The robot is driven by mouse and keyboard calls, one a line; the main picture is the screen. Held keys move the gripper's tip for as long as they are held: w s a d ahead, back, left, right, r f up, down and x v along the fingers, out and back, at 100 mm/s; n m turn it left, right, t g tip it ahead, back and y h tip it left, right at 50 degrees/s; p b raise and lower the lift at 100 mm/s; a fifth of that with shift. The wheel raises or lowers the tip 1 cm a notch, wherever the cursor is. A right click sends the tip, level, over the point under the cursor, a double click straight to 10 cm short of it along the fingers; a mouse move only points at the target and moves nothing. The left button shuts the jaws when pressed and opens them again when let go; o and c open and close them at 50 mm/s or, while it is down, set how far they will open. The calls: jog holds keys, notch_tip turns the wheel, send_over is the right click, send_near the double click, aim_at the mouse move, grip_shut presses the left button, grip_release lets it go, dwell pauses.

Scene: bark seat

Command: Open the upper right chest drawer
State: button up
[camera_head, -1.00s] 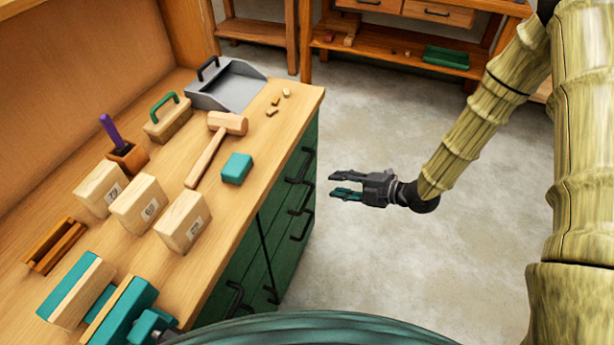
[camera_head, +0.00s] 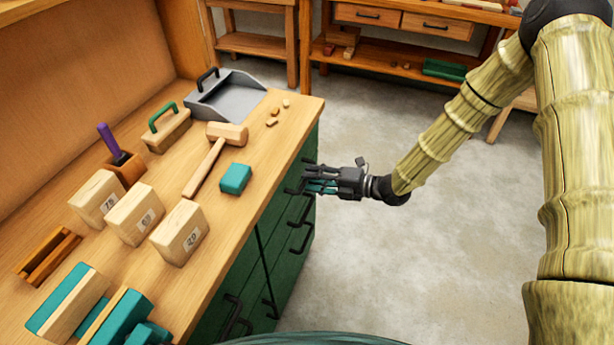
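The green chest (camera_head: 268,212) stands under the wooden worktop, its front facing right and seen steeply from above. Its far column of drawers, with the upper right drawer (camera_head: 308,148) near the top, carries dark bar handles. One upper handle shows just above my gripper (camera_head: 308,180), and another dark bar lies partly behind the fingertips. My gripper points left, at the drawer front, with its two teal-tipped fingers apart and nothing seen between them. I cannot tell whether the fingertips touch a handle. All the drawers look shut.
On the worktop (camera_head: 265,165) lie a mallet (camera_head: 212,160), a teal block (camera_head: 235,178), a grey dustpan (camera_head: 228,97) and several wooden blocks. The grey floor (camera_head: 385,265) right of the chest is clear. A wooden bench (camera_head: 400,75) with drawers stands at the back.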

jog(key=shift+x, duration=1.2)
grip_shut()
